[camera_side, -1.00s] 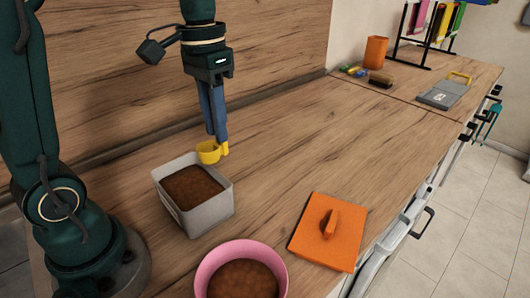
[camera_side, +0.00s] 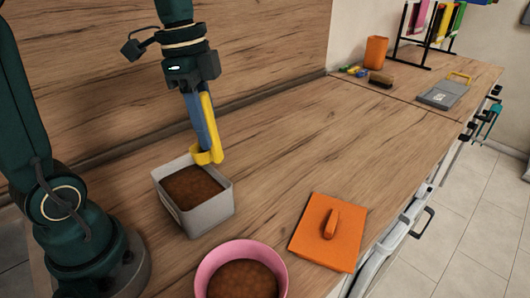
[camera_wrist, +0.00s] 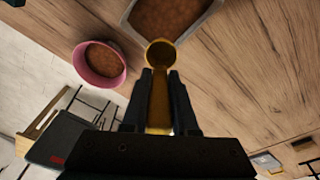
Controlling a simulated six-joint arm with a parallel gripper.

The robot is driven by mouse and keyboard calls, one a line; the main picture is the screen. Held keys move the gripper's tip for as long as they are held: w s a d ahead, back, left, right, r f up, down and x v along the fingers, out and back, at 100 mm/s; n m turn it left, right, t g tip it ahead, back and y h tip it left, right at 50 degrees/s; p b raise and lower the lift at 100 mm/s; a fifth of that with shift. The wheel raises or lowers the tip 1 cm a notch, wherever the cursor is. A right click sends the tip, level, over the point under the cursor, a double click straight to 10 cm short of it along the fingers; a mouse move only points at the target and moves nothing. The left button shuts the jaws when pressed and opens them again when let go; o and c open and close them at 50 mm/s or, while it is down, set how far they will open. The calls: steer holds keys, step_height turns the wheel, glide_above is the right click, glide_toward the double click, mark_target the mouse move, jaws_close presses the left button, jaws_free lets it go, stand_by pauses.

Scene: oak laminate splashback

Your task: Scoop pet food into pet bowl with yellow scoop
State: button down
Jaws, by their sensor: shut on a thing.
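My gripper (camera_side: 200,122) is shut on the handle of the yellow scoop (camera_side: 212,128), with its fingers pointing down. In the wrist view my gripper (camera_wrist: 160,76) has the scoop's handle between its fingers, and the round cup of the scoop (camera_wrist: 160,43) is beyond the tips. The cup hangs at the far rim of the grey bin (camera_side: 207,217); I cannot tell if they touch. Brown pet food (camera_side: 192,187) fills much of the bin. The pink pet bowl (camera_side: 206,268) holds brown food and also shows in the wrist view (camera_wrist: 82,71). The cup's contents are unclear.
An orange lid with a handle (camera_side: 345,255) lies right of the bowl, near the counter edge. An orange cup (camera_side: 376,51), a brush (camera_side: 381,79), a grey dustpan (camera_side: 440,95) and a rack of upright items stand at the far end. The middle counter is clear.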

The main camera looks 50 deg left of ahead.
mark_target(193, 150)
steer(key=m, duration=0.2)
steer(key=s+m, duration=0.1)
steer(key=shift+a+r+h, duration=0.2)
steer(key=shift+a+h, duration=0.1)
steer(key=m, duration=0.1)
steer(key=s+a+m, duration=0.1)
steer(key=shift+r+m+h, duration=0.25)
steer(key=shift+m+h, duration=0.05)
steer(key=shift+m, duration=0.1)
steer(key=shift+s+a+r, duration=0.15)
steer(key=shift+s+a, duration=0.05)
steer(key=shift+a, duration=0.15)
steer(key=shift+s+a+r+n+h, duration=0.1)
steer(key=shift+a+n+h, duration=0.3)
steer(key=shift+a, duration=0.05)
steer(key=shift+f, duration=0.2)
